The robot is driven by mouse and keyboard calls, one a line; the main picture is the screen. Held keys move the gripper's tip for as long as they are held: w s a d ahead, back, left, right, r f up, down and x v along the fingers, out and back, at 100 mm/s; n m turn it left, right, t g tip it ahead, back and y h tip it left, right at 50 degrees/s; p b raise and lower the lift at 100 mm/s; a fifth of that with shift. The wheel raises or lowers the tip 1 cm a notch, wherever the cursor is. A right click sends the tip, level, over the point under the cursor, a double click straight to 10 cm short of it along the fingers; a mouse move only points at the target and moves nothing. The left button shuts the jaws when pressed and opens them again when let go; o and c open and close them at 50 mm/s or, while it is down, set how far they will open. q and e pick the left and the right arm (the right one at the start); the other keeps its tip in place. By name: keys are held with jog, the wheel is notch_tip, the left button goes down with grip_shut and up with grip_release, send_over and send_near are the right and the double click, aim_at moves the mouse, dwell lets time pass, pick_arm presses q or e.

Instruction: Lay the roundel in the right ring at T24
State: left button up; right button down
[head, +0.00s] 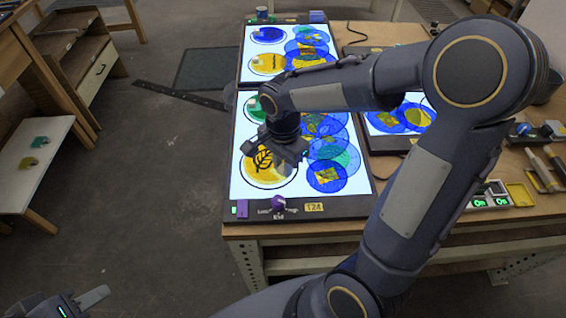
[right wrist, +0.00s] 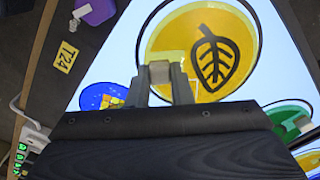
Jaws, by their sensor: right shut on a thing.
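The yellow roundel with a black leaf (head: 264,163) lies in or just above the black-outlined front left ring of the front light panel. It also shows in the right wrist view (right wrist: 195,45), with a thin pale gap to the ring outline at its left; whether it touches the panel I cannot tell. My right gripper (head: 288,158) is shut on its small pale grip block, with a finger on either side in the right wrist view (right wrist: 158,72). The T24 label (head: 314,207) is on the panel's front edge. My left gripper (head: 92,300) is partly in view at bottom left, over the floor.
A green roundel (head: 256,108) is behind on the same panel (head: 240,195), with overlapping blue discs (head: 328,176) at its right. A purple knob (head: 279,202) stands on the front edge. Another lit panel (head: 245,45) lies behind. Tools and green displays (head: 490,200) are at right.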

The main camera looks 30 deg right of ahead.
jog(key=shift+f, duration=0.1)
jog(key=c, duration=1.3)
grip_release()
notch_tip(320, 180, up, 12)
jog(key=s+f+n+t+y, duration=0.1)
jog(key=s+n+t+y, duration=0.1)
jog(key=s+n, duration=0.4)
jog(key=s+a+f+n+t+y, duration=0.1)
jog(key=s+f+n+t, duration=0.1)
jog(key=s+n, duration=0.4)
jog(key=shift+s+a+f+n+t+y+p, duration=0.25)
jog(key=shift+s+t+y+p, duration=0.2)
jog(key=shift+s+t, duration=0.6)
